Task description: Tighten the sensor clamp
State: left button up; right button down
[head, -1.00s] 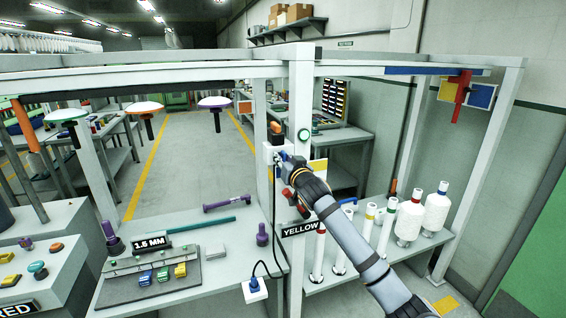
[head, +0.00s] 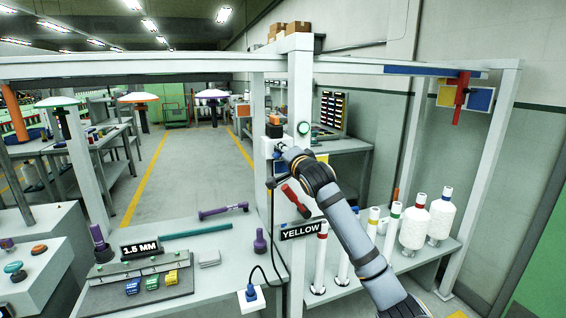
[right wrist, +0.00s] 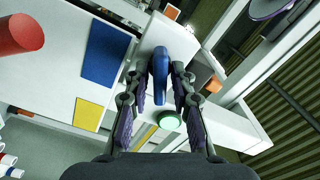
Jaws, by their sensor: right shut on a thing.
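My right gripper (head: 284,155) is at a small white box (head: 267,146) on the near face of the pale post. In the right wrist view its two fingers (right wrist: 160,78) are shut on a rounded blue handle (right wrist: 160,72) standing out from a white surface. In the head view the hand and wrist hide most of the handle. I cannot tell which part is the sensor clamp or how tight it is. A lit green button (head: 303,128) is on the post just above the hand and also shows in the wrist view (right wrist: 169,120). My left gripper is out of view.
A red handle (head: 296,199) is just below my right wrist. A black cable runs down the post to a blue plug (head: 251,294). White cylinders (head: 413,224) stand on the right shelf. The bench (head: 205,262) at left holds a purple tool (head: 223,211) and coloured blocks.

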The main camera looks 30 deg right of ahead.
jog(key=m+b, duration=0.3)
jog(key=shift+f+m+b, duration=0.3)
jog(key=shift+m+b, duration=0.05)
jog(key=shift+m, duration=0.05)
jog(key=shift+r+m+b, duration=0.1)
jog(key=shift+m+b, duration=0.6)
jog(key=shift+m, duration=0.2)
jog(key=c, duration=1.4)
grip_release()
jog(key=shift+v, duration=3.7)
